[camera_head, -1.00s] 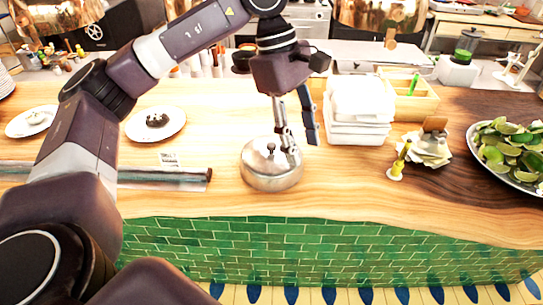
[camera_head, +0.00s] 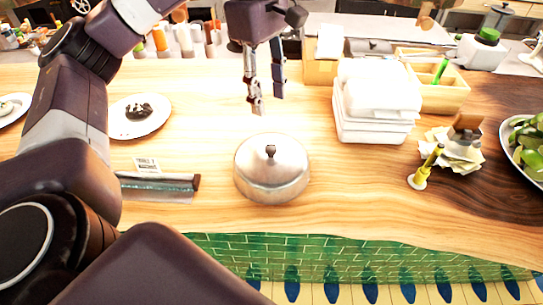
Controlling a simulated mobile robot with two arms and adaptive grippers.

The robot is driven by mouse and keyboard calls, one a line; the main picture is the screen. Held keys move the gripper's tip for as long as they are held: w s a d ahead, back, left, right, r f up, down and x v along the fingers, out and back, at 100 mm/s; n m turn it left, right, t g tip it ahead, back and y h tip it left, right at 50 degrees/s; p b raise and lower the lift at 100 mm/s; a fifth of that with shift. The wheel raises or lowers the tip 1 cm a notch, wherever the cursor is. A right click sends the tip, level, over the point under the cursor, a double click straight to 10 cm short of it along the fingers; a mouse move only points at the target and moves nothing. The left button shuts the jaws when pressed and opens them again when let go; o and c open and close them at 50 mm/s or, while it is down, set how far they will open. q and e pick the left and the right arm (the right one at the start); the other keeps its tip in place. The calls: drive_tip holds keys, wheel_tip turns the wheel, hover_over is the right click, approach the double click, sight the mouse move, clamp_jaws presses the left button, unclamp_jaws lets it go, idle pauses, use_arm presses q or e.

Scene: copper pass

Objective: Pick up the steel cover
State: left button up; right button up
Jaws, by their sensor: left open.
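The steel cover (camera_head: 272,172) is a round, shiny dome with a small dark knob (camera_head: 270,151) on top. It sits upright on the wooden counter (camera_head: 330,205), near the front edge and left of the white stack. My left gripper (camera_head: 268,104) is above and behind the cover in the picture, fingers pointing down. Its fingers are apart with nothing between them, and it does not touch the cover. My right gripper is not in view.
A stack of white containers (camera_head: 377,105) stands right of the cover. A yellow-handled tool (camera_head: 425,168) and paper notes (camera_head: 455,150) lie farther right. A wrap roll (camera_head: 160,185) and a plate (camera_head: 140,116) are on the left. The counter directly around the cover is clear.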

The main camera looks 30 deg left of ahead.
use_arm(q)
drive_tip(key=b, duration=0.5)
hover_over(271, 147)
drive_tip(key=f, duration=0.5)
drive_tip(key=shift+s+a+f, duration=0.1)
drive_tip(key=shift+s+a, duration=0.05)
drive_tip(key=shift+a, duration=0.05)
drive_tip(key=shift+f, duration=0.35)
wheel_tip(271, 147, down, 2)
wheel_tip(271, 147, down, 4)
drive_tip(key=shift+f+p, duration=0.2)
drive_tip(key=shift+p, duration=1.05)
drive_tip(key=shift+d+f, duration=0.1)
drive_tip(key=shift+f, duration=0.5)
clamp_jaws()
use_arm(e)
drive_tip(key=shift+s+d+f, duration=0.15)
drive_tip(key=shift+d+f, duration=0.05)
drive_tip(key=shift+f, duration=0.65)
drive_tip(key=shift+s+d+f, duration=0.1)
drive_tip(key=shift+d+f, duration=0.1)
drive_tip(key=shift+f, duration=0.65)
